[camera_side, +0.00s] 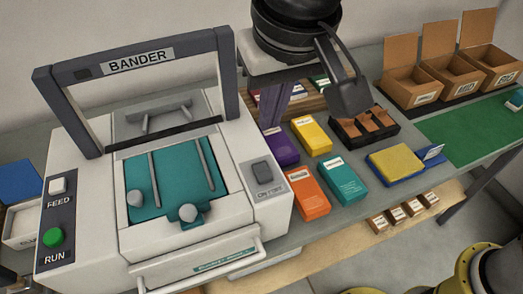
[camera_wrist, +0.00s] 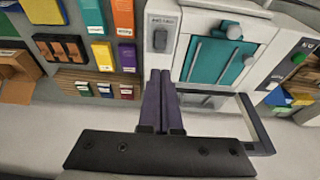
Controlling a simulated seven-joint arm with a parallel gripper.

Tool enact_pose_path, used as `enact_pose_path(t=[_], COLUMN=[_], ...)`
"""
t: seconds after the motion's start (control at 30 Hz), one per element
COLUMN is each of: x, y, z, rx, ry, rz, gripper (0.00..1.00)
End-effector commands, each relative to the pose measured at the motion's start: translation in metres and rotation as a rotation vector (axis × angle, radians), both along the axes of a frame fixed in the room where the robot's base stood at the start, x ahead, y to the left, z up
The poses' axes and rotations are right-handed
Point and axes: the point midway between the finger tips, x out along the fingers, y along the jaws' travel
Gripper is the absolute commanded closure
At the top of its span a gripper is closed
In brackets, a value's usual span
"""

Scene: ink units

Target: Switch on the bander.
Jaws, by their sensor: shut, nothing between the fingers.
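The bander (camera_side: 138,60) is a pale machine with a dark labelled arch and a teal bed. Its grey rocker switch (camera_side: 262,171) sits on a light panel at the machine's right side, above an ON/OFF label. The switch also shows in the wrist view (camera_wrist: 160,39); which way it is rocked I cannot tell. My gripper (camera_side: 271,124) has purple fingers, shut together and empty. In the side view they hang beyond the switch, apart from it. In the wrist view my fingertips (camera_wrist: 159,72) point toward the switch panel, with the switch just above them in the picture.
A white FEED button (camera_side: 57,186) and green RUN button (camera_side: 53,238) are on the bander's left. Purple, yellow, orange and teal cartons (camera_side: 310,193) lie right of the switch. A yellow-topped blue pad (camera_side: 397,163) and open cardboard boxes (camera_side: 412,86) stand farther right.

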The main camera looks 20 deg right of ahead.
Motion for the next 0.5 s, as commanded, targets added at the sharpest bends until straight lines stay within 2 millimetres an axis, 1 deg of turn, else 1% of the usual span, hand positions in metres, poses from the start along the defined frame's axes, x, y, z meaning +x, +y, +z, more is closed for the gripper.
enact_pose_path(t=[0.4, 0.5], x=[0.022, 0.027], y=[-0.001, -0.001], z=[-0.077, -0.093], rx=[-0.005, -0.004], ry=[0.003, 0.002], rz=[-0.001, -0.001], gripper=[1.0, 1.0])
